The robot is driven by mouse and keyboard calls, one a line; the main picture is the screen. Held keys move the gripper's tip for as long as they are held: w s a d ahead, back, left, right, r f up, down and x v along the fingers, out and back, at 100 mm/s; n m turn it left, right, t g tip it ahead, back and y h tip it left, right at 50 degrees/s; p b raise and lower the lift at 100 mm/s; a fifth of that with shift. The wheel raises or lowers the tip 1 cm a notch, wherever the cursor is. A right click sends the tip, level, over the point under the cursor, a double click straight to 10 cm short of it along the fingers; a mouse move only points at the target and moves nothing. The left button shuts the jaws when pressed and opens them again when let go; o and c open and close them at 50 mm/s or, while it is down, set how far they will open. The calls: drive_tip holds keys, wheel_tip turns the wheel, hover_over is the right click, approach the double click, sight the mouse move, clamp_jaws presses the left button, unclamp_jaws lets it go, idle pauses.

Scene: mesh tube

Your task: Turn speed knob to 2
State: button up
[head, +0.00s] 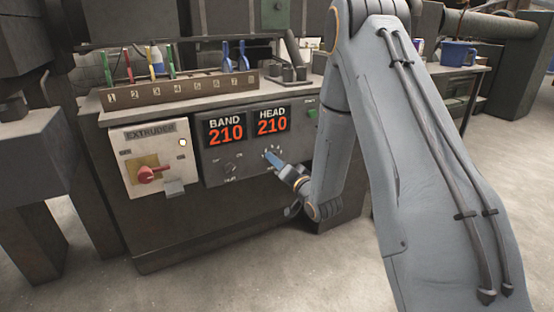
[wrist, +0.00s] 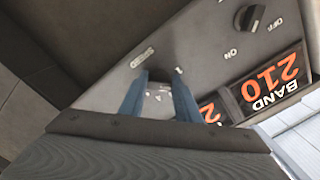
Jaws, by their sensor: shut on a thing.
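The speed knob (wrist: 159,74) is a dark round knob on the grey control panel, beside the printed word SPEED in the wrist view. My gripper (wrist: 160,80) has its two blue fingers shut on the sides of the knob. In the head view my gripper (head: 271,157) reaches the panel (head: 240,178) from the right, below the HEAD display. White dial marks show around the fingertips there. The fingers largely hide the knob, so its pointer and setting cannot be read.
An ON/OFF knob (wrist: 249,17) sits farther along the panel. BAND (head: 226,130) and HEAD (head: 272,122) displays both read 210. The extruder switch box with a red handle (head: 152,174) is at left. A numbered tool rack (head: 190,89) stands on top.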

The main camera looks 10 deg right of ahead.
drive_tip(key=shift+m, duration=0.4)
drive_tip(key=o, duration=1)
drive_tip(key=shift+o, duration=0.2)
drive_tip(key=p+v, duration=0.1)
drive_tip(key=v, duration=0.7)
drive_tip(key=shift+p, duration=0.4)
drive_tip(key=shift+w, duration=0.1)
